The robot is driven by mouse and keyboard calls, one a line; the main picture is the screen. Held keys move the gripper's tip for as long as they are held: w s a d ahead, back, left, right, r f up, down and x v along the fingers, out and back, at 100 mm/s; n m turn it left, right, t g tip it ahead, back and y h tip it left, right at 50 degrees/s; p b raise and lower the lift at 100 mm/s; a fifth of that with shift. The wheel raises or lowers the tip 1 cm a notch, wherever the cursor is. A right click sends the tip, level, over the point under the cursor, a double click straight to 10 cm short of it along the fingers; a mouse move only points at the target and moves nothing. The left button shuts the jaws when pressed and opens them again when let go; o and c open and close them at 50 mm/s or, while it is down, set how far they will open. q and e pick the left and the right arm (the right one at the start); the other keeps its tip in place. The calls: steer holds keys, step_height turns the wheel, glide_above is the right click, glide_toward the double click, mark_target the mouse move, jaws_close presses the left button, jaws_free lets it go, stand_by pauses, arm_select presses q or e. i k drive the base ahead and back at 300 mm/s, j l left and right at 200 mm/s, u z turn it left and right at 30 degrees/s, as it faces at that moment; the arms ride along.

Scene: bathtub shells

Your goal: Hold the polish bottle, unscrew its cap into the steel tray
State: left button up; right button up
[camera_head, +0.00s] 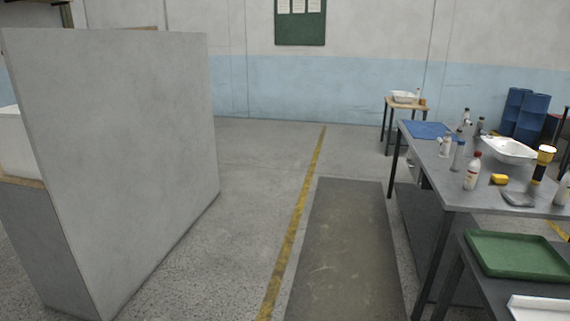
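Several bottles stand upright on the grey workbench (490,187) at the right. One is a white bottle with a reddish cap and label (471,174). A grey-blue bottle (457,157) stands behind it, and another pale bottle (563,190) is cut by the right edge. I cannot tell which one is the polish bottle. A small shallow grey metal dish (518,199) lies near the bench's front edge; it may be the steel tray. Neither of my grippers is in view.
The bench also holds a yellow block (500,179), a white basin (509,150) and a blue mat (428,130). A green tray (515,255) sits on a lower table in front. A tall grey partition (120,160) stands left. The floor mat (345,250) between is clear.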

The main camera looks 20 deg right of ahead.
mark_target(473, 171)
steer(key=i+l+z, duration=0.25)
steer(key=i+z, duration=0.25)
steer(key=i, duration=0.45)
steer(key=i+j+z, duration=0.1)
steer(key=i+z, duration=0.4)
steer(key=i, duration=0.45)
